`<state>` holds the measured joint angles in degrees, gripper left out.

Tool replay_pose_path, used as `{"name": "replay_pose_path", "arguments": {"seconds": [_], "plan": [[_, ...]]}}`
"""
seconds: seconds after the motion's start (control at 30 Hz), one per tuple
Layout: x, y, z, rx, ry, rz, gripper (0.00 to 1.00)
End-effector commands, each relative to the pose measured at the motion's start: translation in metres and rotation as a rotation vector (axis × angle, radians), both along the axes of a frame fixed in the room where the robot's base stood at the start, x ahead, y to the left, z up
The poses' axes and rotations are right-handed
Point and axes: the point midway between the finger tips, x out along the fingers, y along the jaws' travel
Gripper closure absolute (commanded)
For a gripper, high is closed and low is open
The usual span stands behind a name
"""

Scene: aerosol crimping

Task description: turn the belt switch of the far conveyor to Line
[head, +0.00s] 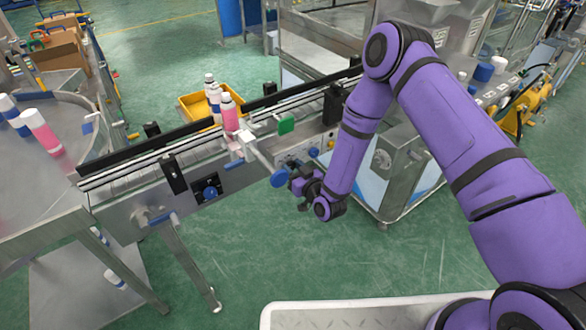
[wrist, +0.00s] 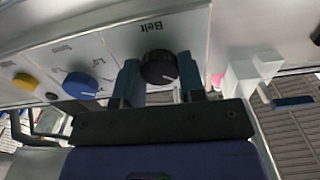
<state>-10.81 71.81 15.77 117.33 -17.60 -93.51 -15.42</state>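The belt switch (wrist: 159,67) is a round black knob with a white pointer line, under the word "Belt" on a pale panel (wrist: 115,50) in the wrist view. The pointer slants toward the lower right of that view. My gripper (wrist: 160,80) has one finger on each side of the knob, and the knob fills the gap between the fingertips. The fingers cover part of the lettering around it. In the head view my gripper (head: 297,181) is at the front side of the far conveyor (head: 200,150), low by its panel. There the knob is too small to make out.
Beside the switch are a blue knob (wrist: 80,85) and a yellow knob (wrist: 25,82). A white bracket (wrist: 245,80) stands close to my gripper. Green floor in front is open.

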Motion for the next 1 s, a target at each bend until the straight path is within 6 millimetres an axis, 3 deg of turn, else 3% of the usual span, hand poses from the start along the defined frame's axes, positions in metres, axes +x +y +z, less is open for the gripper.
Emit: {"name": "replay_pose_path", "arguments": {"seconds": [0.1, 0.47, 1.0], "plan": [[0.0000, -0.0001, 0.0000, 0.000, 0.000, 0.000, 0.87], [-0.0001, -0.0009, -0.0006, 0.049, 0.034, -0.001, 0.86], [0.0002, -0.0022, -0.0014, 0.407, 0.277, -0.003, 0.86]]}}
